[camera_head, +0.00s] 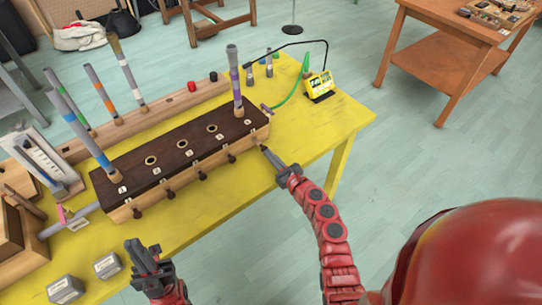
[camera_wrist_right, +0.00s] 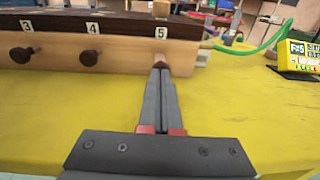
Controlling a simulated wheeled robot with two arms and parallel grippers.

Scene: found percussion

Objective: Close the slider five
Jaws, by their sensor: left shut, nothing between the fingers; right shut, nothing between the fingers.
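The long wooden box (camera_head: 195,178) with a dark top stands on the yellow table, with numbered labels and a row of dark slider knobs on its front. In the right wrist view the label 5 (camera_wrist_right: 160,32) is above the knob of slider five (camera_wrist_right: 160,64). My right gripper (camera_head: 264,149) is shut and empty. Its tips (camera_wrist_right: 161,72) are right at that knob, seemingly touching it, and partly hide it. How far slider five stands out is hard to tell. Knobs three (camera_wrist_right: 20,54) and four (camera_wrist_right: 89,57) stick out beside it. My left gripper (camera_head: 134,246) is shut and empty near the table's front edge.
Taped sticks stand upright in and behind the box, one purple (camera_head: 235,80) near its right end. A yellow device (camera_head: 319,84) with a green hose is at the table's right. Two small metal blocks (camera_head: 107,266) lie at the front left. The tabletop before the box is mostly clear.

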